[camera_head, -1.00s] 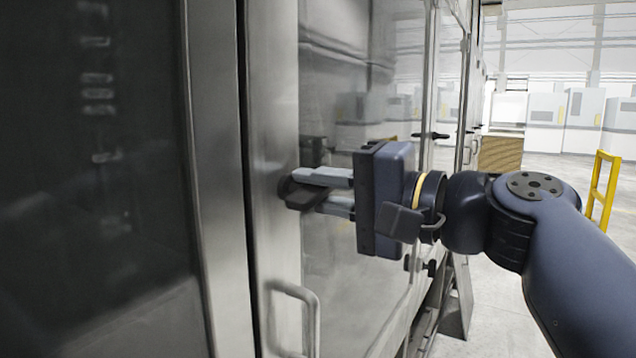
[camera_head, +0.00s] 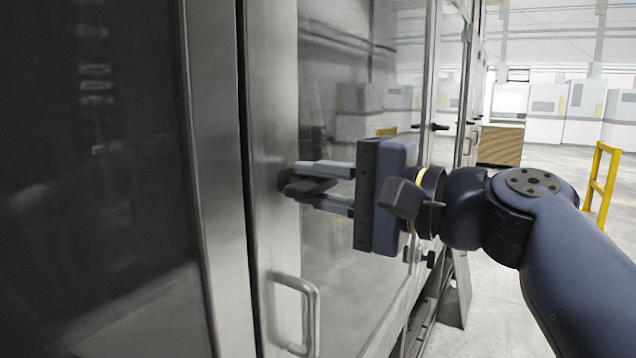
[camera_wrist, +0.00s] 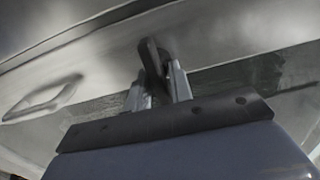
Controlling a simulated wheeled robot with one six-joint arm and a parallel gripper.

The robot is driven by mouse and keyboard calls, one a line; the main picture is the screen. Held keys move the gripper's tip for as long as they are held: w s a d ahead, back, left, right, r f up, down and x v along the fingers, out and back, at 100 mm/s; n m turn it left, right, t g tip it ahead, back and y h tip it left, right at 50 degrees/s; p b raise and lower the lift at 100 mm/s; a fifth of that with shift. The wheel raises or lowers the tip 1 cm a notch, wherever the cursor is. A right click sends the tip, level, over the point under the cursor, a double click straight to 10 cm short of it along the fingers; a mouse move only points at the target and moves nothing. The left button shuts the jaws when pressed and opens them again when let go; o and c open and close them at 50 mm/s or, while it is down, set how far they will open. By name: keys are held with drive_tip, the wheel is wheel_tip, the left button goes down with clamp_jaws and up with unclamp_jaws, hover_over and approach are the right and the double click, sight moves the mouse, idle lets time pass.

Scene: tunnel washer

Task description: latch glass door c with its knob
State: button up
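A glass door (camera_head: 340,262) with a steel frame fills the middle of the head view and looks closed or nearly so. Its black knob (camera_head: 308,187) sits on the frame above the door's handle, and it also shows in the wrist view (camera_wrist: 152,58). My gripper (camera_head: 318,186) reaches it from the right. Its two grey fingers lie on either side of the knob's lever, and they appear shut on it. In the wrist view the lever stands between the fingertips (camera_wrist: 158,85). The fingers hide part of the knob.
A steel pull handle (camera_head: 312,315) sticks out below the knob; the wrist view shows it at left (camera_wrist: 42,97). More black knobs (camera_head: 430,128) sit farther along the machine. A yellow rail (camera_head: 598,185) stands at the right. The floor there is open.

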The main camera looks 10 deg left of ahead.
drive_tip(key=shift+o, duration=1.1)
drive_tip(key=shift+d, duration=0.1)
drive_tip(key=shift+s+d+f+b, duration=0.15)
drive_tip(key=shift+d+b, duration=0.15)
drive_tip(key=shift+d, duration=0.3)
drive_tip(key=b+v, duration=0.2)
drive_tip(key=v, duration=0.7)
drive_tip(key=shift+s, duration=0.2)
drive_tip(key=shift+p+x, duration=1.3)
drive_tip(key=shift+x, duration=4)
drive_tip(key=shift+d, duration=0.1)
